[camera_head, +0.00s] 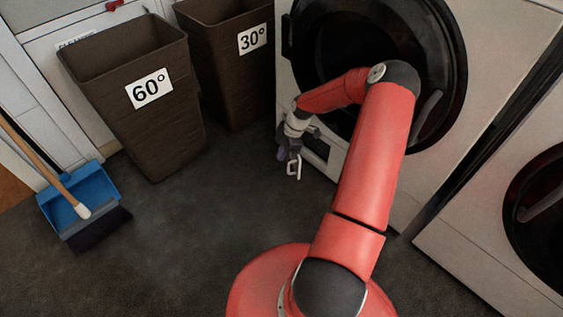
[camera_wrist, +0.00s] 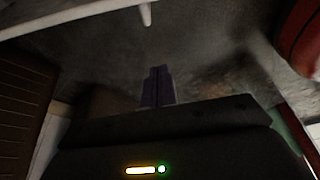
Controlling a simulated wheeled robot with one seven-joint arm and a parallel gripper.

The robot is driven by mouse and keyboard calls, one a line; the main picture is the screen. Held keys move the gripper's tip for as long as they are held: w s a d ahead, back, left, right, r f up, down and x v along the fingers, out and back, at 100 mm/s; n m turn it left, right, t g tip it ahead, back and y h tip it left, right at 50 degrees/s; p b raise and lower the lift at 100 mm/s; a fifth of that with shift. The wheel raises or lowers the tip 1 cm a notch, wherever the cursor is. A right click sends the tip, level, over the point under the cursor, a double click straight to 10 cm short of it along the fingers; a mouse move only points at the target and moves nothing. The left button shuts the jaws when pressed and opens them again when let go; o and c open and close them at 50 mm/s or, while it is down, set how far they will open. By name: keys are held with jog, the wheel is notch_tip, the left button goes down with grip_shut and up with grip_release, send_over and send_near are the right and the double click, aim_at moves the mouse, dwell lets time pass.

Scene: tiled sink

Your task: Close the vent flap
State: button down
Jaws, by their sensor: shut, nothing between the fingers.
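The vent flap's place appears to be the dark opening with a pale frame (camera_head: 318,146), low on the front of the middle white machine. My arm covers part of this area. A small white bracket-like piece (camera_head: 295,169) shows right by the fingertips; I cannot tell whether it is part of the flap. My gripper (camera_head: 284,154) points down, just left of the opening. In the wrist view its dark purple fingers (camera_wrist: 157,88) are together, with nothing between them. A white bar with a short peg (camera_wrist: 146,14) lies beyond them; contact is not visible.
The machine's round dark door (camera_head: 325,35) is behind my arm. A 60° bin (camera_head: 165,125) and a 30° bin (camera_head: 225,65) stand left. A blue dustpan (camera_head: 92,183) with a broom lies far left. Dark floor is free between them. Another machine (camera_head: 475,245) stands right.

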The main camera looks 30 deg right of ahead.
jog(key=a+f+m+g+h, duration=0.2)
jog(key=a+f+g+h, duration=0.2)
jog(key=f+g+h, duration=0.15)
jog(key=w+a+r+m+h+b, duration=0.1)
jog(key=w+a+r+h, duration=0.3)
jog(key=w+a+h, duration=0.2)
jog(key=d+r+x, duration=0.1)
jog(key=d+x, duration=0.1)
jog(key=x, duration=1)
jog(key=shift+d+t+b, duration=0.25)
jog(key=shift+t+b, duration=0.1)
jog(key=shift+s+d+r, duration=0.1)
jog(key=shift+s, duration=0.05)
jog(key=s+d+n+t+h, duration=0.1)
jog(key=s+d+n+t, duration=0.2)
jog(key=d, duration=0.9)
jog(key=shift+s+d+n+t+p, duration=0.2)
jog(key=shift+d+n+t+p, duration=0.15)
jog(key=shift+n, duration=0.45)
